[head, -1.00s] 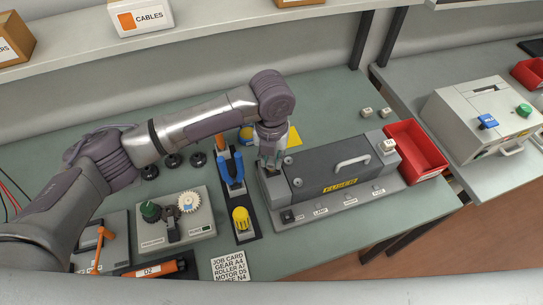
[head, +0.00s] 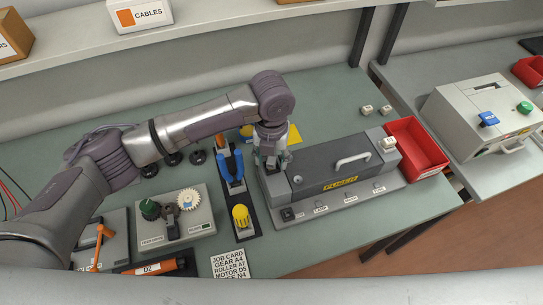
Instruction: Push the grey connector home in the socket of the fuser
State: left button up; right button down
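The fuser (head: 330,168) is a dark grey box with a light handle and a yellow label, set on a grey base. My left gripper (head: 271,163) points down at the fuser's left end, close to or touching it. Its fingertips are small and partly hidden, so I cannot tell how far apart they are or what is between them. I cannot make out a grey connector or its socket there; the gripper covers that spot. A pale block (head: 388,144) sits on the fuser's right end. My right gripper is not in view.
A red bin (head: 418,150) stands right of the fuser. A control box (head: 175,215) is further left.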

pick_arm(q)
notch_tip(320, 180, up, 12)
dwell(0.6)
